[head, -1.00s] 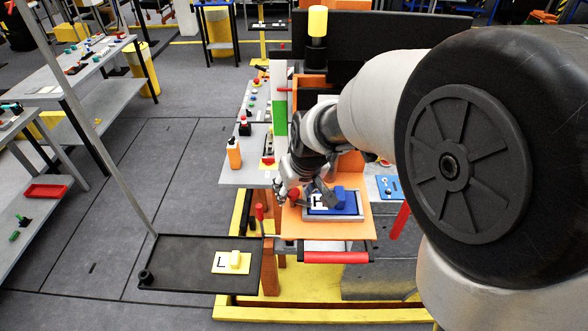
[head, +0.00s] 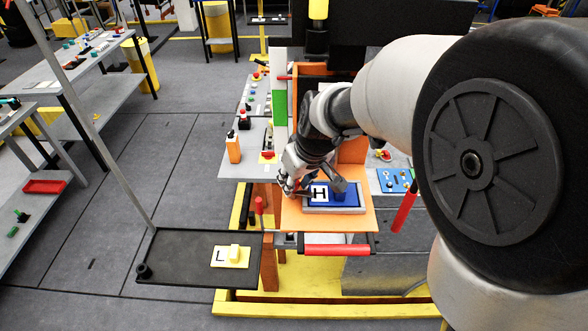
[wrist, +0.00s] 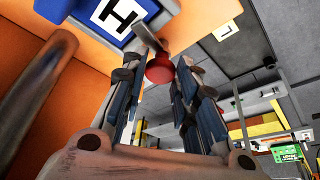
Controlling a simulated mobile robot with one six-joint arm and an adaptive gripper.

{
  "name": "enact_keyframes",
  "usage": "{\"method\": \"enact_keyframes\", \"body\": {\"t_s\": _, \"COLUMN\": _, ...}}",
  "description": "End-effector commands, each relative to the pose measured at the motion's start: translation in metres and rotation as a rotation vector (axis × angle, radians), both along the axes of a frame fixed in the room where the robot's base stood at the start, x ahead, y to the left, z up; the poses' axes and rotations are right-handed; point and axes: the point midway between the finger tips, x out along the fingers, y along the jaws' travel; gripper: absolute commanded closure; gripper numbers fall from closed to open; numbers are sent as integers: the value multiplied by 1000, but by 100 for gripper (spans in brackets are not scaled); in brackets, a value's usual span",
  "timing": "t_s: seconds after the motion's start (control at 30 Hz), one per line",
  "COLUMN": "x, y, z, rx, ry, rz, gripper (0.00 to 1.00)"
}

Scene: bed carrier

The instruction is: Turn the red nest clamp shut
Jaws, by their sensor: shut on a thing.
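The red nest clamp shows in the wrist view as a round red knob (wrist: 159,70) on a pale metal lever, beside the blue plate (wrist: 104,10) marked H. My gripper (wrist: 157,82) is shut on the knob, one finger on each side of it. In the head view my gripper (head: 291,184) is at the left edge of the blue plate (head: 318,206), which sits in a grey frame on the orange table (head: 293,222). The knob is hidden behind the gripper there. I cannot tell how far the clamp is turned.
A black tray (head: 180,262) with a yellow plate marked L (head: 222,256) lies to the left. A red-topped post (head: 259,205) stands between tray and table. A red bar (head: 338,250) crosses the table's front. An orange bottle (head: 233,149) stands on the grey side bench.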

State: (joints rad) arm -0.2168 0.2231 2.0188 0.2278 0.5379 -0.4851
Motion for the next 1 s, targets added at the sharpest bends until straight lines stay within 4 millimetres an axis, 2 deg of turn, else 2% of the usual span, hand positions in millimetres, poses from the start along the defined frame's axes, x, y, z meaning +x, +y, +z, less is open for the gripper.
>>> {"method": "enact_keyframes", "body": {"t_s": 0.07, "x": 2, "y": -1, "z": -5, "rx": 2, "ry": -4, "rz": 61, "gripper": 96}}
{"method": "enact_keyframes", "body": {"t_s": 0.3, "x": 2, "y": -2, "z": -2, "rx": 2, "ry": -3, "rz": 217, "gripper": 96}}
{"method": "enact_keyframes", "body": {"t_s": 0.67, "x": 2, "y": -2, "z": 0, "rx": 1, "ry": -2, "rz": 242, "gripper": 96}}
{"method": "enact_keyframes", "body": {"t_s": 0.7, "x": 2, "y": -2, "z": 0, "rx": 1, "ry": -2, "rz": 242, "gripper": 71}}
{"method": "enact_keyframes", "body": {"t_s": 1.0, "x": 2, "y": -2, "z": 0, "rx": 2, "ry": -2, "rz": 240, "gripper": 52}}
